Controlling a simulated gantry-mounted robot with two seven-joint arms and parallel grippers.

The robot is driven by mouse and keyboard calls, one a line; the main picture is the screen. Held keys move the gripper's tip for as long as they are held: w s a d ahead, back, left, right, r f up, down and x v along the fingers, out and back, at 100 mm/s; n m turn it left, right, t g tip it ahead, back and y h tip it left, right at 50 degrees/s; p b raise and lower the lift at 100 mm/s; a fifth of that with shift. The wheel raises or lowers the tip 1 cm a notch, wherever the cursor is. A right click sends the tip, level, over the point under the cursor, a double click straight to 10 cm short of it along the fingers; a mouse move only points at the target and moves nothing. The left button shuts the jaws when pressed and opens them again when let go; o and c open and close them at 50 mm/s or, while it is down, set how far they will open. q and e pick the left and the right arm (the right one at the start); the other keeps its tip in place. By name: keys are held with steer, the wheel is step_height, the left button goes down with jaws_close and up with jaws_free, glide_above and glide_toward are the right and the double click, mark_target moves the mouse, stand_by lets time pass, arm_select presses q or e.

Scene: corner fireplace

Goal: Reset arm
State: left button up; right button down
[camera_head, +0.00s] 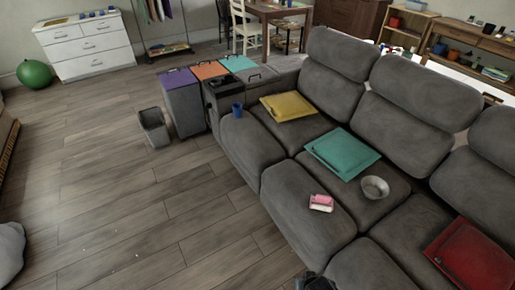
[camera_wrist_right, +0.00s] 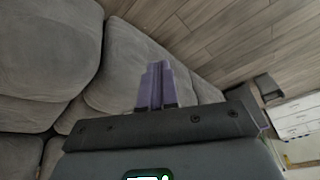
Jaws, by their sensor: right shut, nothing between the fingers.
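My right gripper shows in the right wrist view, its two purple-grey fingers (camera_wrist_right: 155,86) closed together with nothing between them. Beyond them are the grey sofa (camera_wrist_right: 45,55) seat cushions and the wood floor. In the head view a small dark part of an arm shows at the bottom edge in front of the sofa; its fingers cannot be made out. My left gripper is not in view.
The grey sofa (camera_head: 300,195) holds a yellow folder (camera_head: 288,106), teal folder (camera_head: 342,153), metal bowl (camera_head: 375,188), pink-and-white item (camera_head: 321,202) and red folder (camera_head: 474,255). A blue cup (camera_head: 237,109) stands on its arm. A grey bin (camera_head: 154,127) stands left; the floor there is mostly clear.

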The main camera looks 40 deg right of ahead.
steer(key=s+a+r+n+y, duration=0.1)
steer(key=a+r+n, duration=0.4)
steer(key=r, duration=0.5)
steer(key=s+a+r+n+y, duration=0.1)
steer(key=a+r+n, duration=0.4)
steer(key=r, duration=0.6)
arm_select(q)
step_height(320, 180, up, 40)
steer(key=p, duration=3.8)
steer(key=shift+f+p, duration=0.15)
steer(key=shift+p, duration=0.25)
arm_select(e)
step_height(320, 180, up, 38)
steer(key=shift+a, duration=0.1)
